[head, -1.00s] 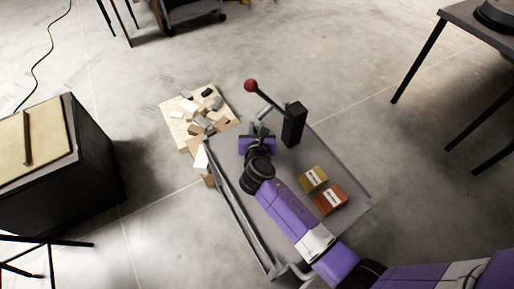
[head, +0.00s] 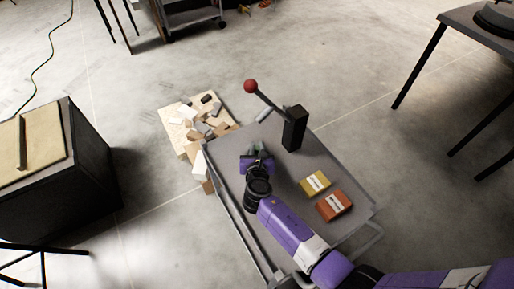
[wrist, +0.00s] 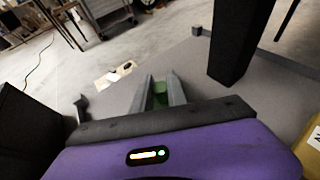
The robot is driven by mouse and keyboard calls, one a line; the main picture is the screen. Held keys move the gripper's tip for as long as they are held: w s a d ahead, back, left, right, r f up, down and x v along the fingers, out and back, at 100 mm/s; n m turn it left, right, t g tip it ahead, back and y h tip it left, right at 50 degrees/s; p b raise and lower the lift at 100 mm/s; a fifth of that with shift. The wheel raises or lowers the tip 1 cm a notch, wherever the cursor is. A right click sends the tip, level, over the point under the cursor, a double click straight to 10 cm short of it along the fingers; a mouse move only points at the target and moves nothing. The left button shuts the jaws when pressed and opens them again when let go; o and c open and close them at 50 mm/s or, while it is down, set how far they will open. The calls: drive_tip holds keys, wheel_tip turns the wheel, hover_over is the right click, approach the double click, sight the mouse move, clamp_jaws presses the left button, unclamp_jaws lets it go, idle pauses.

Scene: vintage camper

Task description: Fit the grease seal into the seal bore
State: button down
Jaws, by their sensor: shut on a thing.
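My gripper (head: 257,148) is above the grey cart top, left of the black post with the red-knobbed lever. In the wrist view my gripper (wrist: 160,84) has its two grey fingers close together on a small green thing (wrist: 160,97). It is mostly hidden between the fingers; it may be the grease seal, but its shape cannot be told. I cannot make out the seal bore in either view.
The cart (head: 283,166) also carries the black post (head: 295,128) with its lever, a yellow box (head: 315,182) and an orange box (head: 335,205). A board with scattered blocks (head: 200,115) lies beyond its left corner. A dark cabinet (head: 80,170) stands left.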

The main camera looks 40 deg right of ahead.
drive_tip(key=c, duration=1.3)
unclamp_jaws()
drive_tip(key=shift+f, duration=0.1)
drive_tip(key=shift+r, duration=0.2)
drive_tip(key=p+v, duration=0.1)
drive_tip(key=v, duration=1.1)
drive_tip(key=shift+p, duration=0.35)
